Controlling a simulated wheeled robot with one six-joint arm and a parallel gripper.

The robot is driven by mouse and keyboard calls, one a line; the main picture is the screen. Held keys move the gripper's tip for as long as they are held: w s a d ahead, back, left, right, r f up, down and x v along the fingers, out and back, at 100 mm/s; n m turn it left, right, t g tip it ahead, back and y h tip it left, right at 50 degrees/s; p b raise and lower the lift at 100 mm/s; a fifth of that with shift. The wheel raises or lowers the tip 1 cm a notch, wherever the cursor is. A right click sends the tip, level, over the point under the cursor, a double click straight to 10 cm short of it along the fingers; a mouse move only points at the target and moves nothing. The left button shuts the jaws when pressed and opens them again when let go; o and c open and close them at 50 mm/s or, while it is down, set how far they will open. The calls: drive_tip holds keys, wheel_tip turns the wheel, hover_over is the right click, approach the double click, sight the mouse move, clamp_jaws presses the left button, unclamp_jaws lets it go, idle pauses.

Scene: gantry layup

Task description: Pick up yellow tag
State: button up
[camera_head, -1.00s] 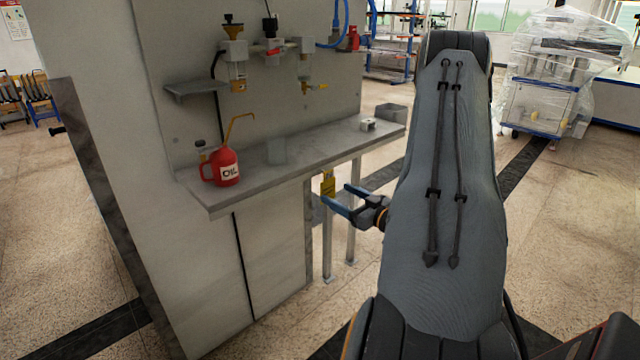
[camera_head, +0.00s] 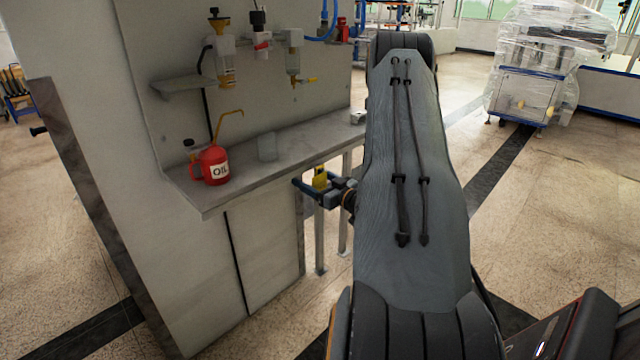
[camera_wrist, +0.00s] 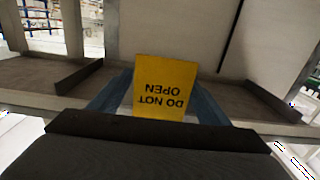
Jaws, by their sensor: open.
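The yellow tag (camera_head: 320,179) hangs below the front edge of the grey shelf. In the wrist view the yellow tag (camera_wrist: 166,84) faces the camera and reads "DO NOT OPEN" upside down. My gripper (camera_head: 308,186) is at the tag, under the shelf. In the wrist view my gripper's blue fingers (camera_wrist: 160,95) show on both sides of the tag, spread apart. The tag covers part of the fingers, and I cannot tell whether either finger touches it. What the tag hangs from is hidden.
The grey shelf (camera_head: 245,179) is just above my gripper. A red oil can (camera_head: 212,166) and a clear cup (camera_head: 267,147) stand on it. Metal legs (camera_head: 319,240) stand below and close to the gripper. Open floor (camera_head: 560,220) lies to the right.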

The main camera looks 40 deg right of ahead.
drive_tip(key=c, duration=1.1)
drive_tip(key=shift+c, duration=0.2)
drive_tip(key=shift+r, duration=0.15)
drive_tip(key=s+d+r+b, duration=0.1)
drive_tip(key=s+b, duration=0.1)
drive_tip(key=s, duration=1.6)
drive_tip(key=shift+d+b, duration=0.2)
drive_tip(key=shift+b, duration=0.1)
